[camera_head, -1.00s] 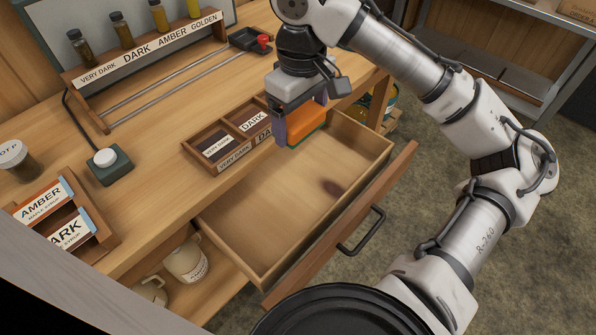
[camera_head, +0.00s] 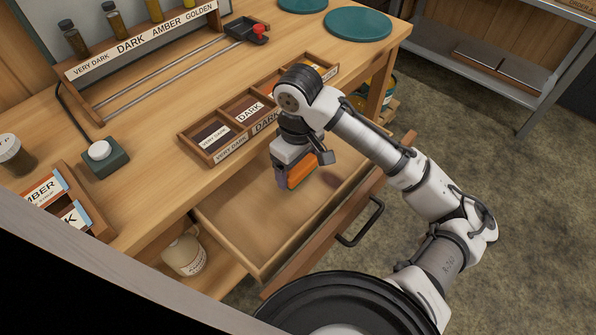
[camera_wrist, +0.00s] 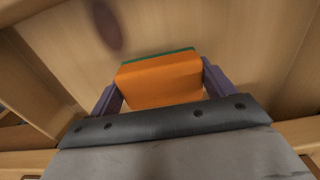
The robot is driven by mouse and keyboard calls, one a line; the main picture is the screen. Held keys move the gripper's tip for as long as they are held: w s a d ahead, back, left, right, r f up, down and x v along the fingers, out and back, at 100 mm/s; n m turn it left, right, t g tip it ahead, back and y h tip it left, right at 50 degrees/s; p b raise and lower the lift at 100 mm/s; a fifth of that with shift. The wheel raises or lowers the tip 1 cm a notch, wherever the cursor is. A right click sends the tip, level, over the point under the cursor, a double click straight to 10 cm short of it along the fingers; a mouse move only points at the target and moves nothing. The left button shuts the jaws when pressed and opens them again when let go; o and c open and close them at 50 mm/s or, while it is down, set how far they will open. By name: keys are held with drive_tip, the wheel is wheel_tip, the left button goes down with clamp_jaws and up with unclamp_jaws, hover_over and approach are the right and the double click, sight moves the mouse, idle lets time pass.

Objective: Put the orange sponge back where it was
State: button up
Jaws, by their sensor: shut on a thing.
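The orange sponge (camera_head: 301,171) has a thin green layer on one face. My gripper (camera_head: 290,180) is shut on it, one finger at each side, as the wrist view shows the sponge (camera_wrist: 160,80) between the fingers. In the head view they are over the open drawer (camera_head: 232,222), inside its outline. The drawer floor looks bare apart from a dark round mark (camera_wrist: 106,24). I cannot tell whether the sponge touches the floor.
A divided label tray (camera_head: 213,152) stands on the bench just behind the drawer. The drawer front has a dark handle (camera_head: 361,222). A jug (camera_head: 184,254) is on the shelf below. Two teal discs (camera_head: 358,24) lie at the bench's far end.

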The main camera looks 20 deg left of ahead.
drive_tip(key=shift+f, duration=1.4)
drive_tip(key=shift+f, duration=0.2)
drive_tip(key=o, duration=0.9)
drive_tip(key=shift+r, duration=0.15)
wheel_tip(320, 180, up, 12)
drive_tip(key=shift+r, duration=0.1)
